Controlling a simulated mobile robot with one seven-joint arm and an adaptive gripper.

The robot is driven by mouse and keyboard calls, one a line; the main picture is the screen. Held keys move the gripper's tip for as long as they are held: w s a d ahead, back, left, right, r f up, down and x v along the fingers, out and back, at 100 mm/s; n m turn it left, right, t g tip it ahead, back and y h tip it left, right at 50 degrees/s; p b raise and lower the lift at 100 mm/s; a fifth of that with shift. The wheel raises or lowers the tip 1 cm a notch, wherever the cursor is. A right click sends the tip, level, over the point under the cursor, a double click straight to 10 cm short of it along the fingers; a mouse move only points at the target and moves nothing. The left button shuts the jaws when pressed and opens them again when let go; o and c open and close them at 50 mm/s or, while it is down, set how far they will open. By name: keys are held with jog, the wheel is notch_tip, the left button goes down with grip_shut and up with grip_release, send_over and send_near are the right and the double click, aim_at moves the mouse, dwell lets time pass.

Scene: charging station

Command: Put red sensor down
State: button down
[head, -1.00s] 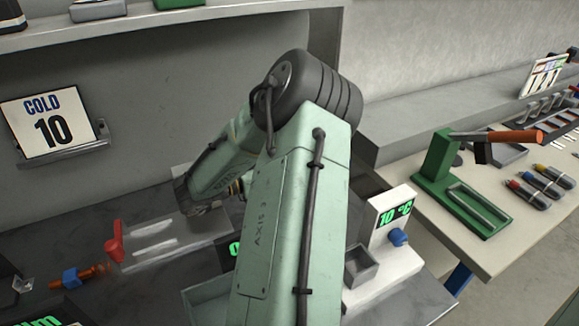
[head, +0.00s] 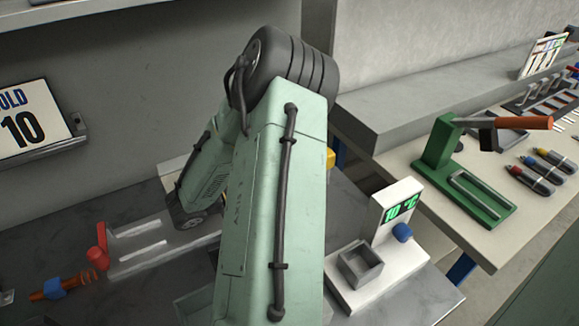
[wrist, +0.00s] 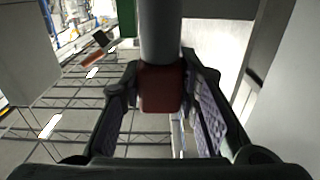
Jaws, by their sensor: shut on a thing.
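The red sensor (wrist: 162,88) shows in the wrist view as a dark red block on a grey cylinder. My gripper (wrist: 161,75) is shut on it, with a finger on each side of the red part. The grey cylinder points up in that picture. In the head view my own arm hides the gripper and the sensor. What lies directly beneath the sensor cannot be told from the wrist view.
A white station (head: 388,275) with a "10 °C" display, blue knob and small grey cup (head: 360,265) stands right of my arm. The right bench holds a green press (head: 461,190) and several coloured-tip tools.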

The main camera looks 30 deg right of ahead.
jog(key=shift+f, duration=0.25)
jog(key=c, duration=1.2)
grip_release()
jog(key=shift+r, duration=0.1)
